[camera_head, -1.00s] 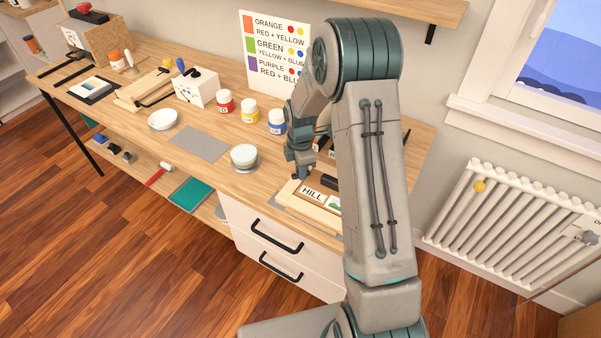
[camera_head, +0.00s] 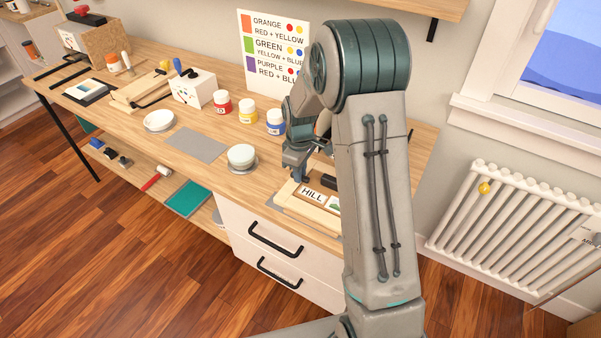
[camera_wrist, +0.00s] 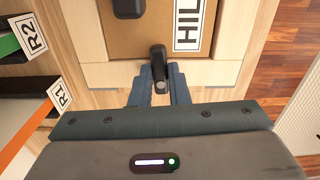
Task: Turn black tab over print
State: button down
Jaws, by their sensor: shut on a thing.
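A black tab (camera_wrist: 158,60) shows in the wrist view at the edge of a wooden frame (camera_wrist: 112,72). My gripper (camera_wrist: 159,90) is shut on this tab, with its blue-grey fingers on either side. The tab's outer end overlaps the brown backing (camera_wrist: 150,40) inside the frame. A white label reading HILL (camera_wrist: 187,25) is on the backing. In the head view, my gripper (camera_head: 302,178) is at the left side of the frame, and the HILL label (camera_head: 312,194) shows beside it. My arm hides the frame's right part.
Slots labelled R2 (camera_wrist: 30,36) and R1 (camera_wrist: 60,93) stand left in the wrist view. A white round dish (camera_head: 241,156) and paint jars (camera_head: 276,122) are left of my gripper. A grey mat (camera_head: 197,144) lies further left.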

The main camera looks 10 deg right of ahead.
jog(key=shift+m, duration=0.5)
jog(key=c, duration=1.4)
grip_release()
notch_tip(320, 180, up, 14)
jog(key=shift+f+b, duration=0.1)
jog(key=shift+b, duration=0.2)
jog(key=s+r+m+t, duration=0.1)
jog(key=s+m, duration=0.2)
jog(key=s, duration=0.5)
jog(key=s+r+m+t, duration=0.1)
jog(key=s+m, duration=0.2)
jog(key=s, duration=0.6)
jog(key=s+r+m, duration=0.1)
jog(key=s+m, duration=0.2)
jog(key=s, duration=0.5)
jog(key=shift+s+a+t, duration=0.35)
jog(key=shift+t, duration=0.05)
